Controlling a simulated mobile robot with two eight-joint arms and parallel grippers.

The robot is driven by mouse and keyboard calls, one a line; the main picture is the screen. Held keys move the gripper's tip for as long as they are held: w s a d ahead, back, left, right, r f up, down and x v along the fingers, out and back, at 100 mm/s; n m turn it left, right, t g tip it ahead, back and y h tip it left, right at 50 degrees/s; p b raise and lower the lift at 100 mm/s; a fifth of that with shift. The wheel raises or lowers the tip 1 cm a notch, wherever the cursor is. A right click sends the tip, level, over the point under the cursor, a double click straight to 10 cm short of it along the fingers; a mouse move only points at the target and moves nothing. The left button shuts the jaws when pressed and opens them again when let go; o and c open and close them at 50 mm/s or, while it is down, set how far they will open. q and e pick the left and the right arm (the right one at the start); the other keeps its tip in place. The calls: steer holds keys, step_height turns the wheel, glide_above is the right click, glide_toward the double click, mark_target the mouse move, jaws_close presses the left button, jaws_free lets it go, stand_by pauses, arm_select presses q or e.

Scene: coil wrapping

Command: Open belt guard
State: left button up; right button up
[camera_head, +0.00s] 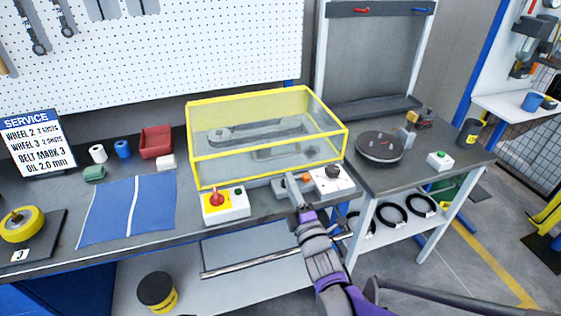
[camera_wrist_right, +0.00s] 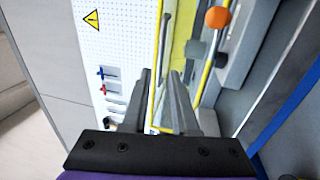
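The belt guard (camera_head: 268,150) is a clear box with yellow edges on the workbench. It is down over a grey belt assembly (camera_head: 255,131). My right gripper (camera_head: 296,190) is at the guard's front side, near its lower front edge. In the right wrist view, the gripper (camera_wrist_right: 161,85) has its two dark fingers apart, with a gap between them. A yellow guard edge (camera_wrist_right: 154,100) shows in the gap, and I cannot tell whether a finger touches it. My left gripper is not in view.
A red-and-yellow switch box (camera_head: 226,206) stands in front of the guard. An orange knob (camera_head: 306,178) and a box with a black dial (camera_head: 333,178) are close to my right gripper. A blue mat (camera_head: 128,211) lies left; a round dark plate (camera_head: 380,146) sits right.

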mark_target(280, 155)
steer(key=p+x, duration=0.1)
steer(key=x, duration=0.9)
steer(key=shift+w, duration=0.15)
jaws_close()
stand_by(1.0)
